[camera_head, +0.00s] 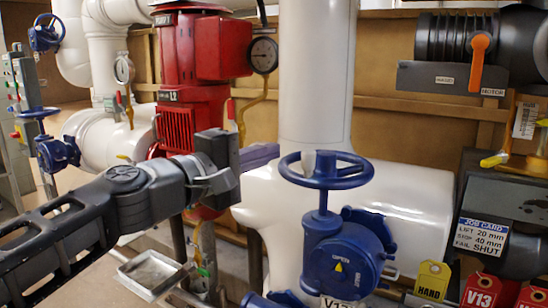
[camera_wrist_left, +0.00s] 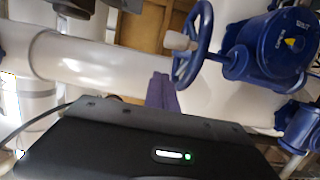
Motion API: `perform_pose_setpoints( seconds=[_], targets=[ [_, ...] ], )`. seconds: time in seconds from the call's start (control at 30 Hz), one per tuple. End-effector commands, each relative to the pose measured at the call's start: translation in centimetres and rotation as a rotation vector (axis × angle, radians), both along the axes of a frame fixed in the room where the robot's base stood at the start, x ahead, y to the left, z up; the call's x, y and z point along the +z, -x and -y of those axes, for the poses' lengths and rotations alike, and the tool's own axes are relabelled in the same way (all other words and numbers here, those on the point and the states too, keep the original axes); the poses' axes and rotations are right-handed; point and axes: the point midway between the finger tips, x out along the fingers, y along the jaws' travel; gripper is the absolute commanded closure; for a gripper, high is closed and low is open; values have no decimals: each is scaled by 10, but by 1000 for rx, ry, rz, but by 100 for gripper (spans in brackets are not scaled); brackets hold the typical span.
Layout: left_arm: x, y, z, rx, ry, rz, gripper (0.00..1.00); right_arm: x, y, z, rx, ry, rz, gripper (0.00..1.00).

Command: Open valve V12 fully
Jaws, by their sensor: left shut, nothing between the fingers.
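The blue valve (camera_head: 340,252) stands at centre right in the head view. Its handwheel (camera_head: 324,170) lies roughly level on top, and its cap shows the word OPEN and a yellow triangle. A plate below it is cut off by the frame edge and seems to start with V1. In the left wrist view the valve (camera_wrist_left: 275,45) is at upper right, with its wheel (camera_wrist_left: 193,45) seen edge-on and a pale knob (camera_wrist_left: 178,41) on it. My left gripper (camera_head: 232,178) is shut and empty, left of the wheel and apart from it. My right gripper is out of view.
White pipes (camera_head: 400,215) run behind the valve. A red pump (camera_head: 190,80) and a gauge (camera_head: 263,54) stand behind my left arm. A job card (camera_head: 481,238) and tags, some marked V13, hang at right. A metal tray (camera_head: 150,274) is at lower left.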

Motion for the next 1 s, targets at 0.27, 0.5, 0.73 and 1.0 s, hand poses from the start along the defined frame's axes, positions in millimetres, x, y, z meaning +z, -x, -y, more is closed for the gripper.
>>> perform_pose_setpoints(
  seconds=[0.27,0.5,0.73,1.0],
  targets=[
    [3,69,-1,4,0,4,100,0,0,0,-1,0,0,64],
    [2,96,-1,6,1,2,100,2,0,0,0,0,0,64],
    [1,98,-1,7,1,1,100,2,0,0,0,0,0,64],
    [3,92,-9,45,-33,38,100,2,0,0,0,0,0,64]
  ],
)
